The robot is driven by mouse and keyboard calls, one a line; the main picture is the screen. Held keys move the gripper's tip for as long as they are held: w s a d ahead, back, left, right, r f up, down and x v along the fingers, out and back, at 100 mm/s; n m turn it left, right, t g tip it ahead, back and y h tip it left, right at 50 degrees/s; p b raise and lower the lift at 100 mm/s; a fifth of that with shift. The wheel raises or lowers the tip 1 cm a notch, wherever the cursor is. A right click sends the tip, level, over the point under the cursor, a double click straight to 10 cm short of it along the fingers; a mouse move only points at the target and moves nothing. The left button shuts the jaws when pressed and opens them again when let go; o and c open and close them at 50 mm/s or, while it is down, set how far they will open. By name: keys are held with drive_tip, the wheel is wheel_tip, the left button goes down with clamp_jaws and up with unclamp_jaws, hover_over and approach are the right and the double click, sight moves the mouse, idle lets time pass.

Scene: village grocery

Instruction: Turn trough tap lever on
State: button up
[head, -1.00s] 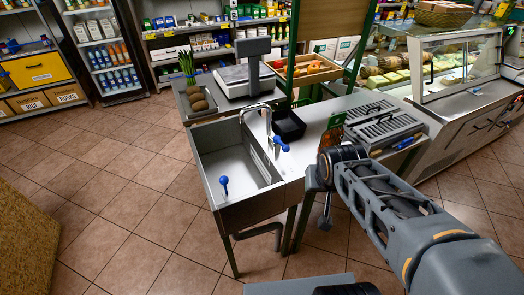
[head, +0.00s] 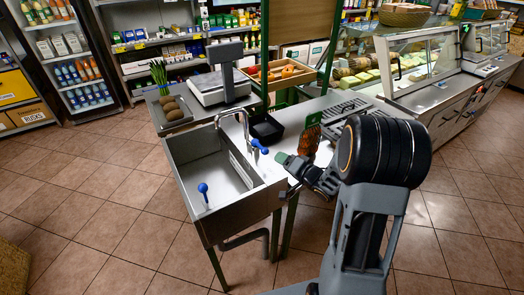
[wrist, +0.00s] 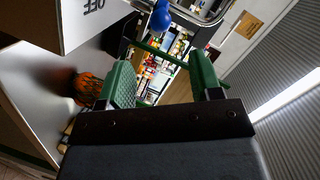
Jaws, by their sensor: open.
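The steel trough (head: 225,222) stands in the middle of the head view, with a curved tap (head: 232,113) at its back right. A lever with a blue knob (head: 259,146) is by the tap; a blue knob also shows at the top of the wrist view (wrist: 160,18).
A black bin (head: 265,128) and a scale (head: 218,85) stand on the counter behind. An orange-brown object (head: 308,142) is close beside my gripper. A white panel marked OFF (wrist: 92,22) is at upper left in the wrist view. Floor is open at left.

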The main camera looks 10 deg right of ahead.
sight(262, 147)
drive_tip(key=x, duration=1.3)
clamp_jaws()
